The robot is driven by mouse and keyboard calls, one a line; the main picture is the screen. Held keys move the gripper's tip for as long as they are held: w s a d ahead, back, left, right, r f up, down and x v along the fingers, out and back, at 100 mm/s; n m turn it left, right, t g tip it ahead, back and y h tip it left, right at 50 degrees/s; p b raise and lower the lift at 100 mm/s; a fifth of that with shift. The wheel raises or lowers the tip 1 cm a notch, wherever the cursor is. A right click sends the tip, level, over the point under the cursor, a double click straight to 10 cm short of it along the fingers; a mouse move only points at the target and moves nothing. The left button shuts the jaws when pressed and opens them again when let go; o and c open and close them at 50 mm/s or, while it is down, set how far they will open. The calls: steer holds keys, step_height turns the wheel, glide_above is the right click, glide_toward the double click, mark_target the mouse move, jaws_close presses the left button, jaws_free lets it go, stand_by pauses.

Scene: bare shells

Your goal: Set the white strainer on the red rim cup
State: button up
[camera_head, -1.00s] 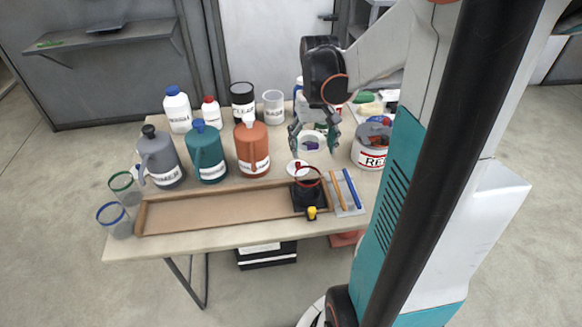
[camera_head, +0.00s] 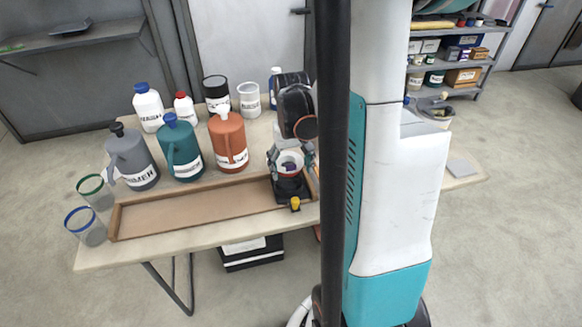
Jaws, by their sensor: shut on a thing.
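My gripper (camera_head: 290,163) is shut on the white strainer (camera_head: 289,157), which shows as a pale ring with something dark purple inside. It holds the strainer over the black stand (camera_head: 291,194) at the right end of the wooden tray (camera_head: 200,207). The red rim cup, clear with a red rim, is largely hidden behind the strainer and my fingers. I cannot tell whether the strainer touches its rim or is just above it.
An orange jug (camera_head: 228,142), a teal jug (camera_head: 179,150) and a grey jug (camera_head: 131,160) stand behind the tray. Cups with a green rim (camera_head: 95,190) and a blue rim (camera_head: 87,228) stand at the left edge. My column hides the table's right part.

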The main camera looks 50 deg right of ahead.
steer(key=shift+f+b, duration=0.25)
steer(key=shift+b, duration=0.05)
steer(key=o, duration=0.9)
steer(key=shift+c, duration=0.2)
steer(key=shift+r, duration=0.15)
step_height(320, 180, up, 12)
steer(key=p, duration=0.5)
steer(key=shift+r, duration=0.2)
